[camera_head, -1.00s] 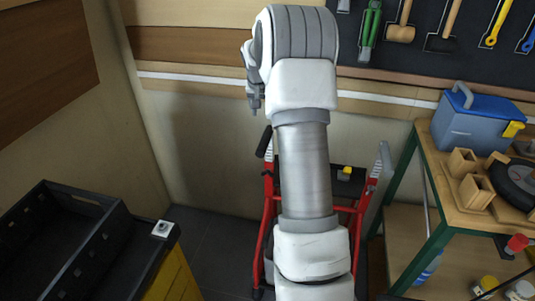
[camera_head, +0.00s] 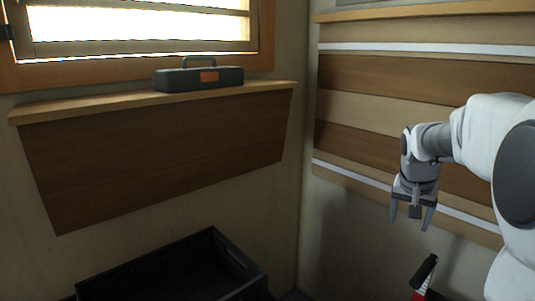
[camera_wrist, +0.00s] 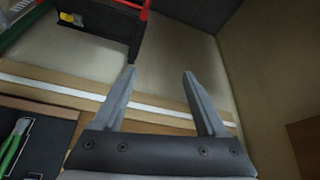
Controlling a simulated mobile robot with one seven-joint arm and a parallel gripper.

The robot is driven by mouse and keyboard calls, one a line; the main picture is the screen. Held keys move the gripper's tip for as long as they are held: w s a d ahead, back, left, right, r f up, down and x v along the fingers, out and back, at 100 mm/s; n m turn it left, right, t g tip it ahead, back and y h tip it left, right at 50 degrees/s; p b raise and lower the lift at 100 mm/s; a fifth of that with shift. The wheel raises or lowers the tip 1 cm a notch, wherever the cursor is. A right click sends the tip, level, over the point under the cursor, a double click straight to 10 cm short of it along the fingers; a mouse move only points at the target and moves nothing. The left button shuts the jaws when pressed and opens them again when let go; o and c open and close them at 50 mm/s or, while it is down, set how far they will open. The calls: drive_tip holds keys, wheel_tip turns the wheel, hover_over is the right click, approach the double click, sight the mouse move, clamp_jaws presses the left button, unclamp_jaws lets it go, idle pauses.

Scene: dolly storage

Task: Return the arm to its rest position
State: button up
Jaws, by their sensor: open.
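My gripper (camera_head: 412,218) hangs at the right in the head view, fingers pointing down, in front of the striped wood wall. Its two fingers are apart with nothing between them. The wrist view also shows my gripper (camera_wrist: 158,75) open and empty, with the wall behind the fingers. My arm is bent, coming in from the right edge of the head view.
A black crate (camera_head: 215,241) stands at the bottom. A dark toolbox (camera_head: 200,78) sits on a wooden shelf (camera_head: 100,104) under a window. A red frame with a black grip (camera_head: 425,272) is below my gripper. The wrist view shows a tool board (camera_wrist: 35,140) at lower left.

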drive_tip(key=s+a+r+n+t+y, duration=0.1)
drive_tip(key=s+a+r+n, duration=0.25)
drive_tip(key=s+a, duration=0.75)
drive_tip(key=s+a+f+n+y, duration=0.1)
drive_tip(key=s+a, duration=0.2)
drive_tip(key=s, duration=0.4)
drive_tip(key=s+a+f+n+p, duration=0.1)
drive_tip(key=s+a+n, duration=0.1)
drive_tip(key=s+a, duration=0.2)
drive_tip(key=s, duration=0.3)
drive_tip(key=shift+a+t+y, duration=0.3)
drive_tip(key=shift+t+y, duration=0.1)
drive_tip(key=shift+f, duration=0.1)
drive_tip(key=shift+c, duration=0.3)
drive_tip(key=c, duration=0.3)
drive_tip(key=shift+d, duration=0.1)
drive_tip(key=shift+c, duration=0.2)
drive_tip(key=shift+d, duration=0.1)
